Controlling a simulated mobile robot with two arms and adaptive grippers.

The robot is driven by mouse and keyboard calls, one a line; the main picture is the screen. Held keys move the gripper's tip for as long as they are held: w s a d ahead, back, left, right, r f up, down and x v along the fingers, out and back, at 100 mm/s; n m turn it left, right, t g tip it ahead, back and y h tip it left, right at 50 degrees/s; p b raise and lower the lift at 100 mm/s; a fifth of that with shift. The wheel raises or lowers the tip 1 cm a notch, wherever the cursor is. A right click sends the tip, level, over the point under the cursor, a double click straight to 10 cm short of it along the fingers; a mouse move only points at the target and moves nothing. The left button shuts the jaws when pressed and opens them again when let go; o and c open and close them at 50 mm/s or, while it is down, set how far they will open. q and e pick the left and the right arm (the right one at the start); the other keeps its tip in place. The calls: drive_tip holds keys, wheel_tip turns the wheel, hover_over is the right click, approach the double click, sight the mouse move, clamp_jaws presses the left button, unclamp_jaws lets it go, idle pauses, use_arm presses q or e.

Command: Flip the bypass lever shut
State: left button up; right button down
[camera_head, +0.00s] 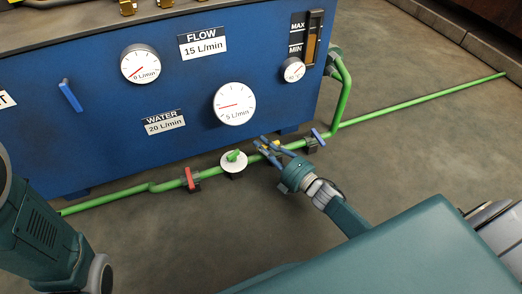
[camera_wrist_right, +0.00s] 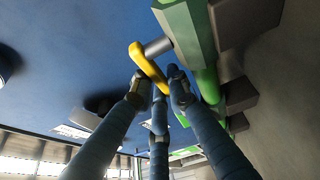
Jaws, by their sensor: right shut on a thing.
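A yellow lever (camera_wrist_right: 149,68) sits on a grey stem at the green pipe. My right gripper (camera_wrist_right: 158,95) has its blue fingers closed around the lower end of this lever. In the head view my right gripper (camera_head: 271,149) reaches the pipe from the lower right, and only a small bit of yellow (camera_head: 277,144) shows between its fingers. No label on the lever is readable, so I cannot tell from lettering which one is the bypass. My left gripper is out of view; only my left arm shows at the lower left.
A blue cabinet (camera_head: 105,130) with gauges stands behind the green pipe (camera_head: 120,195). Along the pipe are a red lever (camera_head: 189,178), a green handle on a white disc (camera_head: 233,157) and a blue lever (camera_head: 318,137). Another blue lever (camera_head: 70,95) is on the cabinet. The floor in front is clear.

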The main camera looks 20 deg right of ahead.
drive_tip(key=shift+f, duration=0.1)
drive_tip(key=c, duration=1.9)
unclamp_jaws()
drive_tip(key=shift+c, duration=0.2)
drive_tip(key=shift+s+d, duration=0.15)
drive_tip(key=shift+s, duration=0.1)
drive_tip(key=v, duration=1.1)
drive_tip(key=shift+s, duration=0.3)
